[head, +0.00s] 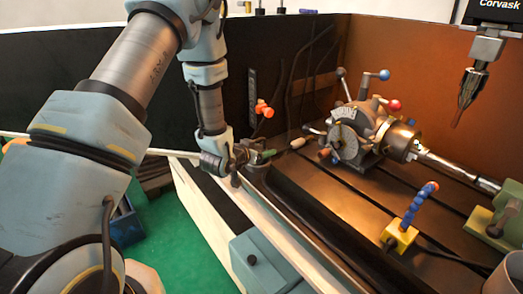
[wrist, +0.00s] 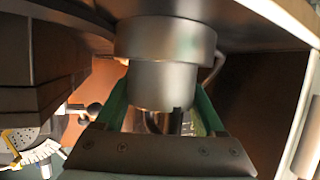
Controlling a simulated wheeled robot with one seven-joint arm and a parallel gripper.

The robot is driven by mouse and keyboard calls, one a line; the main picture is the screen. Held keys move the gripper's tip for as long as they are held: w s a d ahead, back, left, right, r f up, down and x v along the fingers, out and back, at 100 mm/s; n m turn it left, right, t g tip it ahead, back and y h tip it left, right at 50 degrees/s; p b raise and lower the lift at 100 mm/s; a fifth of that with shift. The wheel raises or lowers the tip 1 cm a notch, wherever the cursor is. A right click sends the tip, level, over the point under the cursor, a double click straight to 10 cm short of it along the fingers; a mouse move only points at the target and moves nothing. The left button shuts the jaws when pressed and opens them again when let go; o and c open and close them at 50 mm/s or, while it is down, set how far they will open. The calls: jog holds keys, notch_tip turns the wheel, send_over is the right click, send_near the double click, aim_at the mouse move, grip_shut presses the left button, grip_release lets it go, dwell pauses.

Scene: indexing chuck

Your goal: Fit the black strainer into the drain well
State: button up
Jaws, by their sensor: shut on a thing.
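My gripper (wrist: 160,85) has green fingers, one on each side of a dark grey round piece (wrist: 165,38), which looks like the strainer. The piece has a wide rim and a narrower body, and the fingers are shut on the body. The rim is close to a dark flat surface at the top of the wrist view; I cannot tell whether they touch. In the head view my gripper (head: 258,156) is at the left end of the dark machine bed, above its pale front edge. The drain well cannot be made out in either view.
The indexing chuck (head: 350,137) with its knobbed levers stands on the slotted bed (head: 325,195), right of my gripper. Its dial (wrist: 22,138) shows in the wrist view. A yellow block with a blue hose (head: 400,237) stands at the front right. An orange knobbed part (head: 264,108) is behind my gripper.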

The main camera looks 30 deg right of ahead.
jog(key=shift+f+b, duration=0.4)
jog(key=shift+f, duration=0.05)
jog(key=o, duration=1.4)
jog(key=b+v, duration=0.2)
jog(key=v, duration=0.9)
jog(key=shift+b, duration=0.35)
jog(key=shift+f, duration=0.1)
